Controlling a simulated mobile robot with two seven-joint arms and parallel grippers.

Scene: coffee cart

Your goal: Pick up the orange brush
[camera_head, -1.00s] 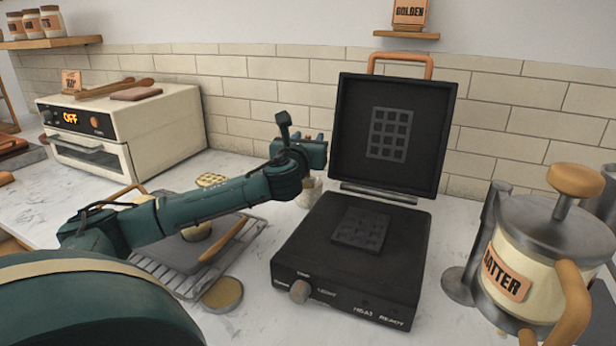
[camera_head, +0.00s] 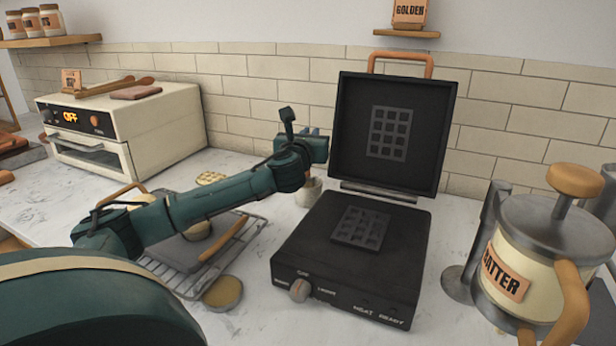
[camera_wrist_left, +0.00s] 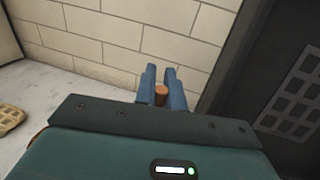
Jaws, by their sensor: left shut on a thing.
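The orange brush (camera_wrist_left: 161,95) shows in the left wrist view only as a short orange handle end between two blue fingers. My left gripper (camera_wrist_left: 160,82) is shut on it. In the head view my left gripper (camera_head: 318,147) is at the left side of the waffle iron's raised lid, above a small pale cup (camera_head: 309,192). The brush is hidden there behind the gripper and wrist, and I cannot tell whether its lower end is inside the cup. My right gripper is not in view.
The open black waffle iron (camera_head: 350,255) stands right of my left gripper. A batter dispenser (camera_head: 530,255) is at the right. A wire rack (camera_head: 185,283) lies below my left arm. A cream oven (camera_head: 165,130) stands at the back left, and a tiled wall (camera_head: 250,95) runs behind.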

